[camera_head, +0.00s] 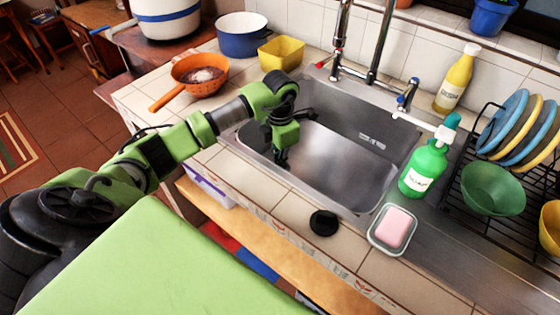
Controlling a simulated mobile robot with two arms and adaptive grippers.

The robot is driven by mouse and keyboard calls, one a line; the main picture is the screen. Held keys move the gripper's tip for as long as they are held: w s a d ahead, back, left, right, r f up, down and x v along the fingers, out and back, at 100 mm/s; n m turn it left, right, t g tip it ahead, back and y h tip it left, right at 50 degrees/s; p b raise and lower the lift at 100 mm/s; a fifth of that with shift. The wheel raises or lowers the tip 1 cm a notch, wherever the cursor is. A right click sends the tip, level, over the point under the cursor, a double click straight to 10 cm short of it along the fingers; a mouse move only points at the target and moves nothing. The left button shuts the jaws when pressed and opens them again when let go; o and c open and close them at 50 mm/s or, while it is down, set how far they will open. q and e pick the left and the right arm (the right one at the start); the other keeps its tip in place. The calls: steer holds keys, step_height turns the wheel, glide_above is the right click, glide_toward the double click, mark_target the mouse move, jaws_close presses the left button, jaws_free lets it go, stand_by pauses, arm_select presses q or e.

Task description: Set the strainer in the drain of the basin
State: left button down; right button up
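The steel basin (345,165) is set into the tiled counter, and its visible floor looks empty. My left gripper (281,158) points down inside the basin near its left end. Its dark fingers are small and partly hidden by my wrist, so I cannot tell whether they are open or hold anything. The drain is not visible; my gripper and arm cover that part of the basin. A small round black piece (323,222) lies on the counter in front of the basin; I cannot tell if it is the strainer. My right gripper is not in view.
An orange pan (187,78), a yellow container (281,53) and a blue pot (242,42) stand at the back left. The faucet (373,45) rises behind the basin. A green bottle (423,170), a soap dish (377,243) and a dish rack (455,200) stand on the right.

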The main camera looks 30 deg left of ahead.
arm_select(q)
steer(key=shift+f, duration=0.2)
steer(key=shift+f, duration=0.1)
steer(key=c, duration=2.2)
jaws_free()
steer(key=shift+w+r, duration=0.1)
steer(key=shift+r, duration=0.25)
step_height(320, 180, up, 12)
steer(key=shift+f+b, duration=0.2)
steer(key=shift+b, duration=0.45)
